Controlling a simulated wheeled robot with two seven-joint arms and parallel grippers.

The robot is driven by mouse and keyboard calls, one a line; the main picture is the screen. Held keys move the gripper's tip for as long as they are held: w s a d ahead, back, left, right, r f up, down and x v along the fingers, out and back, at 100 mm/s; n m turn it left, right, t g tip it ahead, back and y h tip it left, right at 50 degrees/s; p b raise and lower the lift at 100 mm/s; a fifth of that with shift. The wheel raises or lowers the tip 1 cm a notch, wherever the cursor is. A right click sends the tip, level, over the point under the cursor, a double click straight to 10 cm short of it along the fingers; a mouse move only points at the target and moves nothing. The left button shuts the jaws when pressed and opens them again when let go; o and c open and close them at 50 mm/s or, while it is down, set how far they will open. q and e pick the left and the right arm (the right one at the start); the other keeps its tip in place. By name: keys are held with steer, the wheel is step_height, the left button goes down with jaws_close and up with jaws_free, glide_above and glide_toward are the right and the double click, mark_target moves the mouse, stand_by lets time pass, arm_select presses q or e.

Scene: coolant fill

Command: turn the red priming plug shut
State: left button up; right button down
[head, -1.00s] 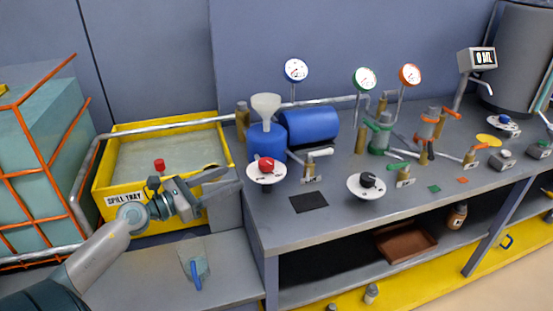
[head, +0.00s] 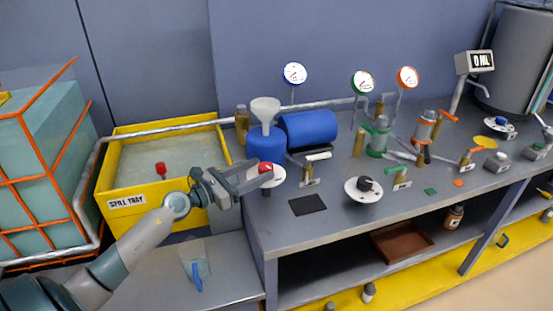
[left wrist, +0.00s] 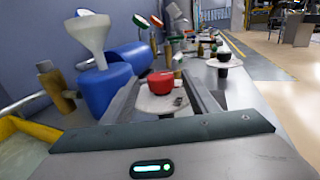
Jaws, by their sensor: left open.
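The red plug (head: 265,168) is a round red knob on a white disc (head: 279,176) at the left front of the bench, in front of the blue tank. In the left wrist view the red plug (left wrist: 161,83) stands on its disc between the two fingers. My left gripper (head: 262,175) is open, its fingers reaching towards the plug from the left and hiding part of the disc. In the left wrist view gaps show between plug and fingers; I cannot tell how deep the fingers reach. My right gripper is not in view.
A white funnel (head: 265,108) stands on the blue tank (head: 266,147) just behind. The yellow spill tray (head: 126,203), with another small red cap (head: 160,168), is at the left. A black-knobbed disc (head: 364,188) stands right along the bench, past a dark mat (head: 308,204).

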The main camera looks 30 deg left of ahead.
mark_target(272, 164)
arm_select(q)
steer(key=shift+p+x, duration=0.65)
steer(key=shift+x, duration=3.15)
steer(key=shift+c, duration=0.6)
steer(key=c, duration=0.9)
